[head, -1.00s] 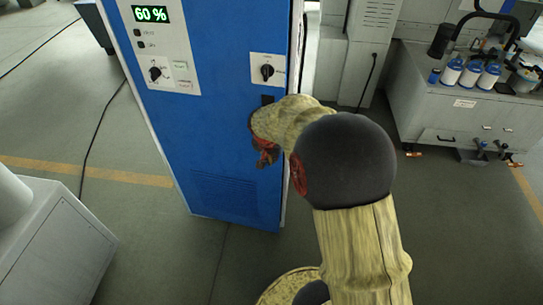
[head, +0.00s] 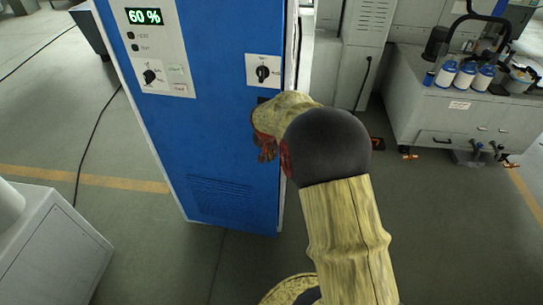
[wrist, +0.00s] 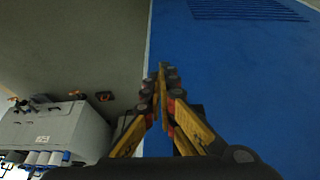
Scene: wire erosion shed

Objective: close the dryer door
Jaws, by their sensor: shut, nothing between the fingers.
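The dryer door (head: 215,130) is a tall blue panel with a 60 % display at its top and a vent grille low down; it also fills the right of the wrist view (wrist: 240,70). It looks close to flush with the cabinet, though I cannot tell if a small gap is left. My gripper (head: 266,150) is at the door's right edge, just below the rotary switch plate (head: 263,71). In the wrist view my gripper (wrist: 162,72) has its fingers together with nothing between them, in front of the blue face. I cannot tell whether they touch it.
A grey bench (head: 455,110) with white bottles (head: 465,75) stands at the right. A light grey cabinet (head: 350,65) is behind the dryer. A white box-like unit (head: 50,245) is at the lower left. The floor between is clear.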

